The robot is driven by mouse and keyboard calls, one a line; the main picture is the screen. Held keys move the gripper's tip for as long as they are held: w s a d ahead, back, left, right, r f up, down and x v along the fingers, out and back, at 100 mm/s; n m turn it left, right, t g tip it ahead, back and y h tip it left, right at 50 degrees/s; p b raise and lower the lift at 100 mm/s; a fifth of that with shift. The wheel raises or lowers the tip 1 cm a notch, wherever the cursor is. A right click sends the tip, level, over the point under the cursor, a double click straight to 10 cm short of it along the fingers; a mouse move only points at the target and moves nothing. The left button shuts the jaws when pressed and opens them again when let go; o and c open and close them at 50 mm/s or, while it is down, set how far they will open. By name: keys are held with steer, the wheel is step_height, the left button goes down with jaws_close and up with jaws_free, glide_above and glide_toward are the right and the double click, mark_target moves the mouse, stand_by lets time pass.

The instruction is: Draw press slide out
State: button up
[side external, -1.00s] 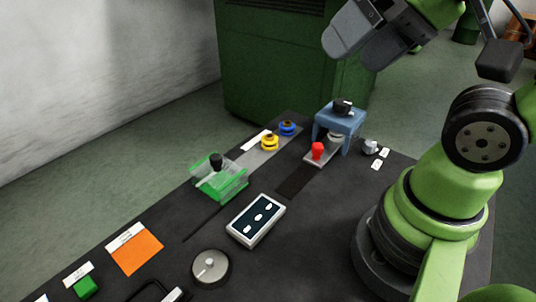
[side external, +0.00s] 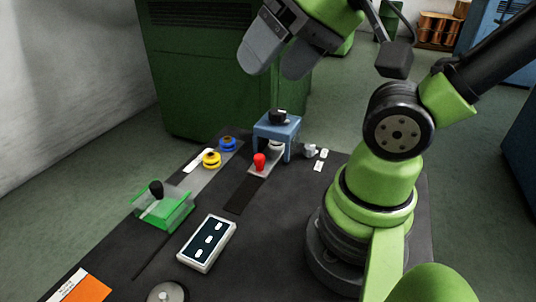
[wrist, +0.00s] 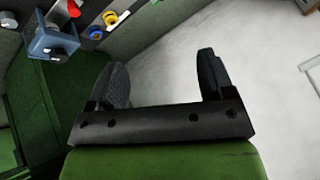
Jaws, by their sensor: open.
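The press is a blue bridge-like frame (side external: 277,129) with a black knob (side external: 278,116) on top, on the dark bench. Its slide is a pale plate (side external: 263,171) with a red knob (side external: 259,161), at the front of the frame; part of the plate is hidden under the frame. My gripper (side external: 276,71) is open and empty, well above the bench and apart from the slide. In the wrist view my gripper (wrist: 163,67) has its two fingers wide apart, and the blue frame (wrist: 52,42) and red knob (wrist: 74,8) show at the upper left.
A yellow spool (side external: 211,159) and a blue spool (side external: 228,144) stand left of the press. A green clear-sided holder (side external: 165,209) with a black knob and a white-framed panel (side external: 207,243) are nearer. A dark strip (side external: 243,194) before the slide is clear. A green cabinet (side external: 200,100) stands behind.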

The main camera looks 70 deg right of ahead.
stand_by(0.4)
steer(key=shift+w, duration=0.15)
steer(key=c, duration=0.4)
steer(key=n+g+h, duration=0.1)
steer(key=g+h, duration=0.1)
steer(key=g, duration=0.5)
glide_above(260, 156)
step_height(260, 156, down, 19)
steer(key=shift+w+a, duration=0.1)
steer(key=shift+a, duration=0.05)
steer(key=shift+f, duration=0.35)
step_height(260, 156, down, 10)
steer(key=shift+r, duration=0.1)
